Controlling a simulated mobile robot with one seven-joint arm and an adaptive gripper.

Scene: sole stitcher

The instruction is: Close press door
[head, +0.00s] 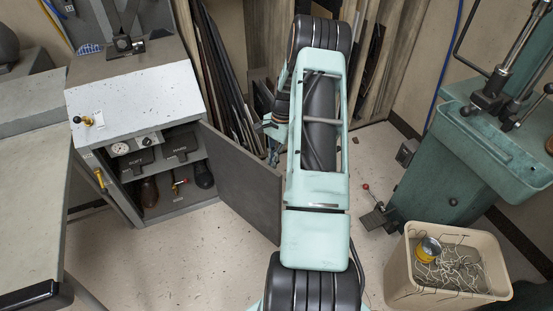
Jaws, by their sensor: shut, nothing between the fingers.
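The press (135,105) is a grey cabinet at the left with a sloped, speckled top. Its door (240,182) is a dark flat panel, hinged at the cabinet's right front edge. It stands wide open, swung out toward the right and the front. The open interior (165,178) shows dark shoes, shelves and a small red-handled valve. My gripper (272,152) is shut and empty. It hangs pointing down near the upper far corner of the door, on the side away from the cabinet opening. I cannot tell whether it touches the door. My arm hides part of the floor beyond.
A grey table (35,190) stands at the left front. Long dark strips (225,85) lean on the back wall. A green machine (480,150) with a foot pedal (378,215) and a beige bin (445,280) stand at the right. The floor (170,265) before the cabinet is clear.

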